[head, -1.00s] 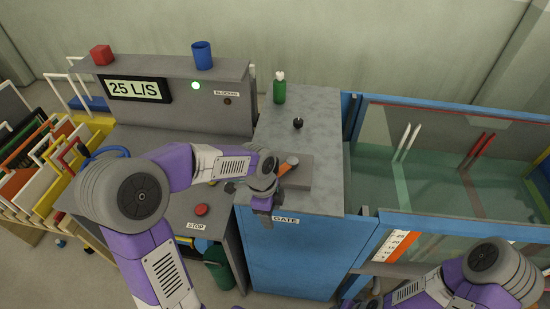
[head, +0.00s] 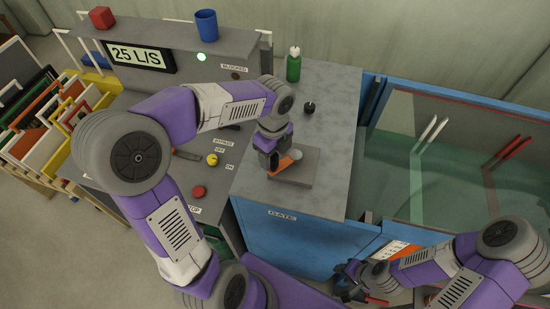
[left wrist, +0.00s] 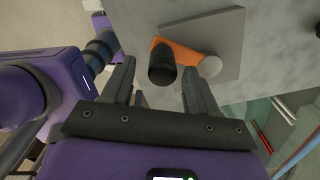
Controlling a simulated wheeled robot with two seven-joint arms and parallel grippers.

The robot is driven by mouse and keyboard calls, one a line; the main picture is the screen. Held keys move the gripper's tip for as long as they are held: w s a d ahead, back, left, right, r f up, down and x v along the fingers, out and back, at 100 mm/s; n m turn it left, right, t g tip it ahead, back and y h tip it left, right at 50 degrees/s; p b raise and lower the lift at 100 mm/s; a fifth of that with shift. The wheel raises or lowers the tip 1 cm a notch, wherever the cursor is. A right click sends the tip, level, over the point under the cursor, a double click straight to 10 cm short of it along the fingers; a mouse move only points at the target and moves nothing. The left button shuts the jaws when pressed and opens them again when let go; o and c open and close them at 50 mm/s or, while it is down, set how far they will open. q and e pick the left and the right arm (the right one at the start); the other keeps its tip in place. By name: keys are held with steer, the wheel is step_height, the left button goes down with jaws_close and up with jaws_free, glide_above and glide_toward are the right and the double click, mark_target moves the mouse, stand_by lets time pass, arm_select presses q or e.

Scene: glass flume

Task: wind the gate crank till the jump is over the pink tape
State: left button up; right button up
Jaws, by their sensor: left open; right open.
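The gate crank is an orange arm (head: 284,163) with a pale round hub (head: 297,154) on a grey plate (head: 292,180), on top of the blue gate cabinet. In the left wrist view its dark upright handle (left wrist: 162,66) stands between the fingers of my left gripper (left wrist: 160,84). The jaws are open; I cannot tell how deep the handle sits. In the head view my left gripper (head: 269,157) hides the handle. My right gripper (head: 358,284) is open, low by the flume's near side. A reddish stripe (head: 492,188) marks the flume; I cannot make out the jump.
Red posts (head: 517,147) and white posts (head: 430,132) stand at the flume. A black knob (head: 309,108) and green bottle (head: 293,66) stand behind the crank. A red stop button (head: 199,192) and yellow knob (head: 212,159) are left on the console, which reads 25 L/S.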

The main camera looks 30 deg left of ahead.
arm_select(q)
steer(key=shift+w+f, duration=0.1)
steer(key=shift+f, duration=1.7)
jaws_close()
